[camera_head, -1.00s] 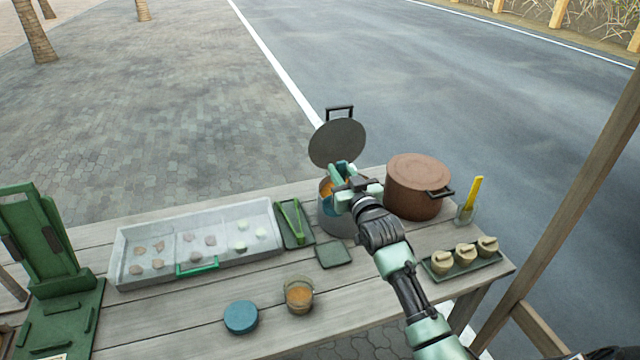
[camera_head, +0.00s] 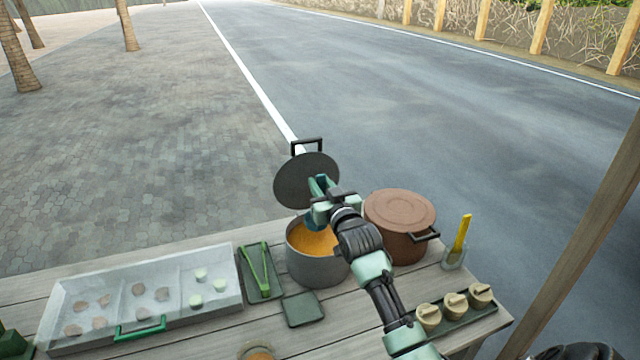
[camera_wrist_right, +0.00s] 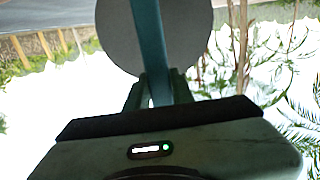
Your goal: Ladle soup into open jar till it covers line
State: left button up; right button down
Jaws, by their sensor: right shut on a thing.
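The grey soup pot (camera_head: 316,268) stands at the back of the table with orange soup (camera_head: 312,240) in it. Its round lid (camera_head: 292,182) stands upright behind it. My right gripper (camera_head: 319,187) is above the pot's rear right rim, shut on the blue ladle (camera_head: 311,222). The ladle's blue lower part shows over the soup; its contents are hidden. In the right wrist view the ladle's handle (camera_wrist_right: 149,45) runs up between the fingers. The glass jar (camera_head: 258,353) is cut off by the bottom edge, with something orange inside. My left gripper is out of view.
A lidded brown pot (camera_head: 400,225) stands right of the soup pot. Green tongs (camera_head: 264,270) lie on a tray to its left, beside a clear food tray (camera_head: 140,297). A green square (camera_head: 303,309) lies in front. Small beige pots (camera_head: 455,303) stand front right.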

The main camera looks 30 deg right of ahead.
notch_tip(320, 180, down, 4)
jog(key=shift+f+b, duration=0.25)
jog(key=shift+b, duration=0.95)
jog(key=shift+f+b, duration=0.95)
jog(key=shift+f, duration=0.75)
jog(key=shift+r, duration=0.1)
notch_tip(320, 180, up, 11)
jog(key=p, duration=1)
jog(key=shift+w, duration=0.1)
